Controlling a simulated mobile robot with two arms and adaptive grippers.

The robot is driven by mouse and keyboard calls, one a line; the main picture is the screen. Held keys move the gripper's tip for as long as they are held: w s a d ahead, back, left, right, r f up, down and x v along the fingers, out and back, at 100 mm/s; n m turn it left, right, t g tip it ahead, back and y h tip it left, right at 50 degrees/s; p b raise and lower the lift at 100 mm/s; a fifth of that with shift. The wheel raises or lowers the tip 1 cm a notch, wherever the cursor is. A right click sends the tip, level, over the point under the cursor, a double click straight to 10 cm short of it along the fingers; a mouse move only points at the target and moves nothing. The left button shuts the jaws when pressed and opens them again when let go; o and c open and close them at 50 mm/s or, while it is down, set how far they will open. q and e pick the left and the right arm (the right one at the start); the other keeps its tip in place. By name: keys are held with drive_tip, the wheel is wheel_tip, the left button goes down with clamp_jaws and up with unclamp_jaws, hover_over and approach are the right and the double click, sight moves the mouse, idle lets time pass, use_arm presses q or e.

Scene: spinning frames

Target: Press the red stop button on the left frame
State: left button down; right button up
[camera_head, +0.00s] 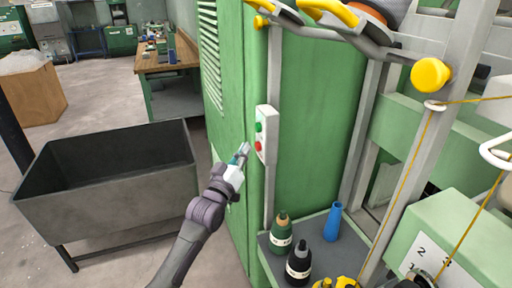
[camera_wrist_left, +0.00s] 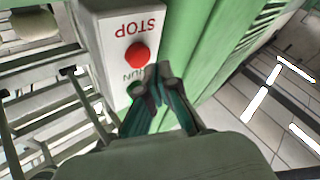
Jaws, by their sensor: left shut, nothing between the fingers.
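A white control box (camera_head: 266,134) is mounted on the green frame's edge in the head view, with a green button (camera_head: 259,127) above a red stop button (camera_head: 258,146). In the left wrist view, the red button (camera_wrist_left: 137,54) sits on the white box (camera_wrist_left: 104,28), next to the word STOP, upside down there. My left gripper (camera_head: 243,149) is shut and empty, its tips close beside the box at about the red button's height. In the left wrist view its fingertips (camera_wrist_left: 158,72) appear just below and right of the red button; I cannot tell whether they touch the box. My right gripper is not in view.
A dark metal bin (camera_head: 110,210) stands left of my arm. A shelf (camera_head: 312,245) right of the box holds cones of yarn (camera_head: 281,234) and a blue tube (camera_head: 333,222). A workbench (camera_head: 166,62) is behind.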

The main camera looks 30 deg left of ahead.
use_arm(q)
drive_tip(key=shift+w+d, duration=0.25)
drive_tip(key=shift+w+d, duration=0.3)
drive_tip(key=shift+w, duration=0.05)
idle(0.9)
drive_tip(key=shift+s+a, duration=0.1)
drive_tip(key=shift+s+a+p, duration=0.35)
drive_tip(key=shift+s+a, duration=0.15)
drive_tip(key=shift+s, duration=0.1)
drive_tip(key=shift+s+a+p, duration=0.45)
drive_tip(key=shift+s+a, duration=1.15)
drive_tip(key=shift+s, duration=0.3)
